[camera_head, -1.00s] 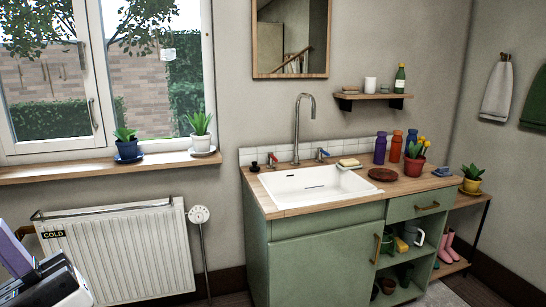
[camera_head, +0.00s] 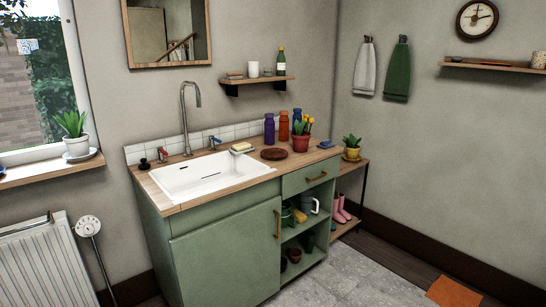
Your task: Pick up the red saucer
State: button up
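A flat, round, dark reddish-brown dish (camera_head: 274,154) lies on the wooden counter, right of the sink and left of a red pot with yellow tulips (camera_head: 300,143). It is the only loose reddish disc I see, but it is too small to tell for sure that it is the red saucer. Nothing rests on it. I cannot tell whether a saucer is under the red pot. My gripper is not in view.
The white sink (camera_head: 208,176) fills the counter's left part, with a soap dish (camera_head: 241,149) at its right back corner. Several bottles (camera_head: 284,127) stand behind the dish. A yellow pot (camera_head: 352,154) stands on the side shelf. Grey floor (camera_head: 350,275) is free in front.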

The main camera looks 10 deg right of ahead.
aim_at(272, 154)
jog(key=i+l, duration=0.3)
jog(key=i, duration=0.15)
jog(key=i+l, duration=0.35)
jog(key=i, duration=0.15)
jog(key=i+l+z, duration=0.1)
jog(key=i+l, duration=0.2)
jog(key=i, duration=0.15)
jog(key=i+l, duration=0.3)
jog(key=i, duration=0.15)
jog(key=i+l, duration=0.25)
jog(key=i, duration=0.25)
